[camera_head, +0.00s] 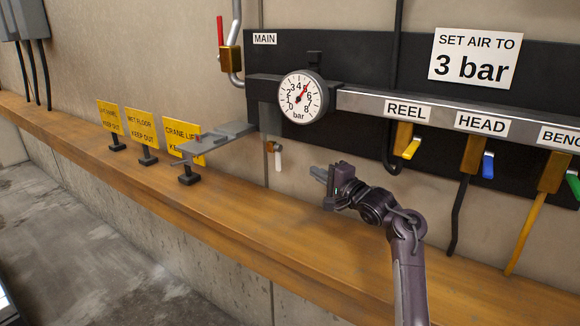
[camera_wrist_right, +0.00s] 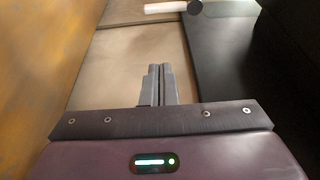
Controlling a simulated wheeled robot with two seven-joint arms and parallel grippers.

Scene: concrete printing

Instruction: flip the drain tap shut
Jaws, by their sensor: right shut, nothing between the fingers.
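The drain tap (camera_head: 271,147) is a small brass fitting below the gauge, in front of the wall. Its white lever (camera_head: 278,161) points down in the head view. In the right wrist view the white lever (camera_wrist_right: 170,8) lies across the top edge, beyond the fingertips. My right gripper (camera_head: 317,173) is to the right of the tap and a little lower in the picture, pointing left towards it. Its fingers (camera_wrist_right: 160,72) are together and empty, apart from the lever. My left gripper is not in view.
A round gauge (camera_head: 302,97) and a grey bracket (camera_head: 215,138) sit above the tap. Yellow signs (camera_head: 142,128) stand on the wooden ledge (camera_head: 230,212) to the left. REEL (camera_head: 411,148) and HEAD (camera_head: 487,164) valve levers hang to the right. The ledge below the tap is clear.

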